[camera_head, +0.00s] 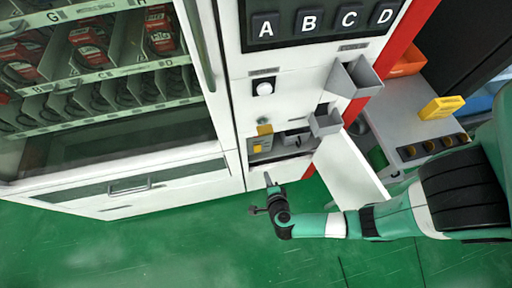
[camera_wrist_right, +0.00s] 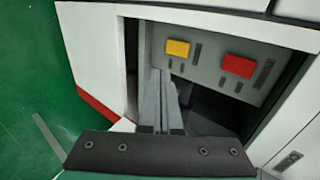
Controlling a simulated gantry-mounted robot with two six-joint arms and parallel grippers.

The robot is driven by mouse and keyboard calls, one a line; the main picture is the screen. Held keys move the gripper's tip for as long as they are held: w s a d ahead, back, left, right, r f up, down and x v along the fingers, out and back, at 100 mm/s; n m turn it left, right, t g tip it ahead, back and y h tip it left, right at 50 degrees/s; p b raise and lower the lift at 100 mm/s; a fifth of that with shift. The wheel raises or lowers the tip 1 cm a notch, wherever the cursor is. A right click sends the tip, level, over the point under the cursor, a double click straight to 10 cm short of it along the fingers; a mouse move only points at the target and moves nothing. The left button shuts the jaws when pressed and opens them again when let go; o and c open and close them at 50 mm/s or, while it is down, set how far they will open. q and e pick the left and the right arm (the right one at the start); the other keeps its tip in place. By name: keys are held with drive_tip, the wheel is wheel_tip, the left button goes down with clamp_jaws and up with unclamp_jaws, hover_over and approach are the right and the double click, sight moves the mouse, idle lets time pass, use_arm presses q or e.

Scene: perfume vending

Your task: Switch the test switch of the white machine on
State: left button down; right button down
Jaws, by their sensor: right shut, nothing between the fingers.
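The white machine (camera_head: 240,105) fills the upper part of the head view. Low on its front, a small compartment (camera_head: 278,148) stands open. In the right wrist view, a grey panel (camera_wrist_right: 208,62) inside it carries a yellow switch (camera_wrist_right: 178,48) and a red switch (camera_wrist_right: 238,66). Their labels are too small to read, so I cannot tell which is the test switch. My right gripper (camera_head: 268,180) is shut and empty, just in front of the compartment. Its fingers (camera_wrist_right: 160,75) point at the panel, below and left of the yellow switch; contact is unclear. My left gripper is out of view.
An open white door (camera_head: 348,165) stands right of the compartment, near my right forearm. Metal trays (camera_head: 353,78) jut from the machine front above. A grey side table (camera_head: 405,112) with a yellow item (camera_head: 441,107) stands at right. The green floor (camera_head: 150,245) is clear.

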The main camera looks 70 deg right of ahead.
drive_tip(key=b, duration=0.8)
approach(257, 151)
drive_tip(key=x, duration=0.6)
drive_tip(key=shift+d+f, duration=0.1)
drive_tip(key=shift+f, duration=0.2)
